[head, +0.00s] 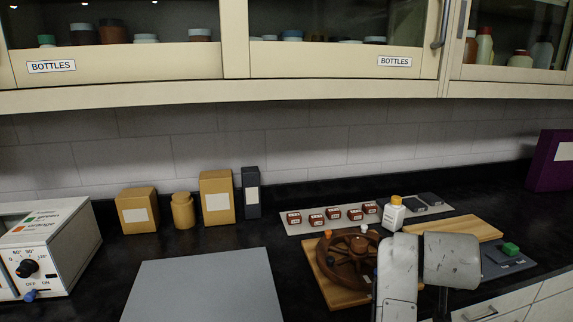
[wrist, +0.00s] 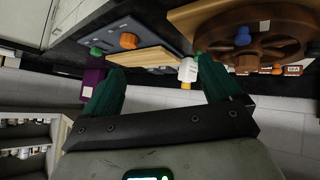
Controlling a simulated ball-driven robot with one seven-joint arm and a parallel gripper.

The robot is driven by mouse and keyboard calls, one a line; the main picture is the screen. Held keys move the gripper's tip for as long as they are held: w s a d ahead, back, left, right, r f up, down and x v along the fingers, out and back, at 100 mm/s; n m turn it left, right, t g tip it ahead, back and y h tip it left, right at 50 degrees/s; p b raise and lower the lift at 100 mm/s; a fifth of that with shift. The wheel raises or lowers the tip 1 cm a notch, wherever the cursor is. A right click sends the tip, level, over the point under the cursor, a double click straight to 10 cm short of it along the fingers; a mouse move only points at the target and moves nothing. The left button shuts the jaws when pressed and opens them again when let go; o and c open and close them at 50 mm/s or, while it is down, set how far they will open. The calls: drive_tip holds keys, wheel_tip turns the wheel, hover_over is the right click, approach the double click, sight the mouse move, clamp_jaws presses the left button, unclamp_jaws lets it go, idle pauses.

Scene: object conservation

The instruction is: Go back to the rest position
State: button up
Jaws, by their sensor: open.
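My gripper (wrist: 158,85) shows in the wrist view with its two dark green fingers spread wide apart and nothing between them. Its fingertips point toward the counter items, which appear upside down there. In the head view, grey parts of my arm rise at the lower right, and the fingers cannot be made out. A brown spoked wheel (head: 352,262) lies on a wooden board (head: 337,294), with small coloured pieces around its rim. A white bottle with an orange cap (head: 393,214) stands behind it; it also shows in the wrist view (wrist: 188,72).
A grey strip (head: 296,228) carries several small red-brown boxes (head: 316,220). A wooden board (head: 470,229) and a dark tray with a green piece (head: 510,249) are at right. A grey plate (head: 205,290), a dial machine (head: 42,252) and yellow containers (head: 182,211) are left. Cabinets hang above.

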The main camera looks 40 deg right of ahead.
drive_tip(key=w+a+f+n+t+y, duration=0.1)
drive_tip(key=w+a+f+n+y, duration=0.15)
drive_tip(key=a+f+n, duration=0.7)
drive_tip(key=s+a+f+g+y, duration=0.1)
drive_tip(key=s+a+f+y, duration=0.2)
drive_tip(key=s+a+f, duration=0.2)
drive_tip(key=s+a+f+g+y, duration=0.1)
drive_tip(key=s+a+f+y, duration=0.2)
drive_tip(key=a+f, duration=0.8)
drive_tip(key=s+a, duration=0.1)
drive_tip(key=a, duration=0.1)
drive_tip(key=shift+s+a, duration=0.35)
drive_tip(key=shift+s, duration=0.05)
drive_tip(key=shift+n, duration=0.25)
